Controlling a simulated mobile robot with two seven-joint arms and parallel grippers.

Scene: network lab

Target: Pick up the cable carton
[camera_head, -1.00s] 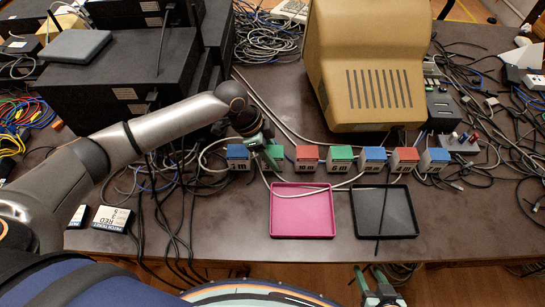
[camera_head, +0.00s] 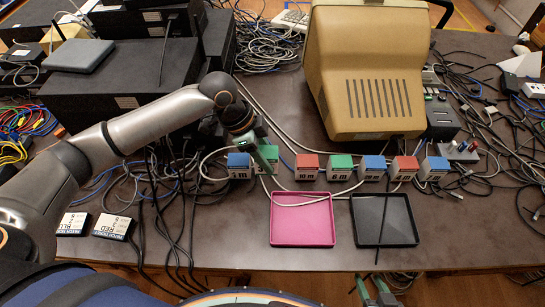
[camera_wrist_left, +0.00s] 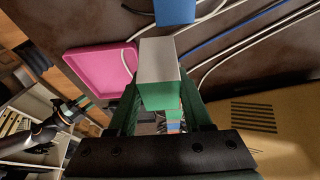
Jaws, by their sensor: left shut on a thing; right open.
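Several small cable cartons with coloured tops stand in a row on the dark table. My left gripper (camera_head: 264,156) comes down on the second carton from the left, a green one (camera_head: 260,171). In the left wrist view this green-and-white carton (camera_wrist_left: 158,62) sits between the two fingers, which are shut on it. I cannot tell whether it touches the table. A blue carton (camera_head: 238,166) stands just left of it and a red one (camera_head: 307,167) to its right. My right gripper (camera_head: 377,290) is open and empty at the bottom edge, in front of the table.
A pink tray (camera_head: 283,242) and a black tray (camera_head: 411,240) lie in front of the row. A beige monitor (camera_head: 375,125) stands behind it. Loose cables surround the row. Two labelled boxes (camera_head: 112,225) lie at the front left. The table's front right is mostly clear.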

